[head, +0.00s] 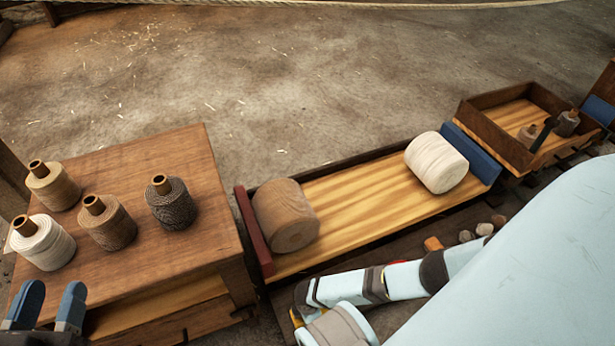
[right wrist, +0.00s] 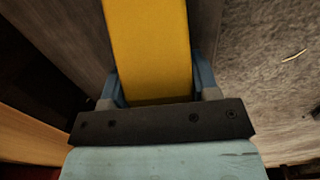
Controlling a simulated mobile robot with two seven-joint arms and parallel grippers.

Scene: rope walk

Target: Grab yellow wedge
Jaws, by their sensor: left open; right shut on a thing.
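The yellow wedge (right wrist: 148,45) fills the space between the blue fingers of my right gripper (right wrist: 158,88) in the right wrist view. The fingers are shut on its sides, and its far end runs out of the picture. In the head view my right arm hides most of that hand, and the wedge cannot be made out clearly. My left gripper (head: 46,306) is open and empty at the lower left of the head view, in front of the wooden table.
The wooden table (head: 165,150) carries several thread spools. A long tray (head: 350,205) holds a brown wooden roll (head: 286,215) and a cream roll (head: 436,162). A smaller box (head: 490,118) with dark spools stands at right. The floor behind is open.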

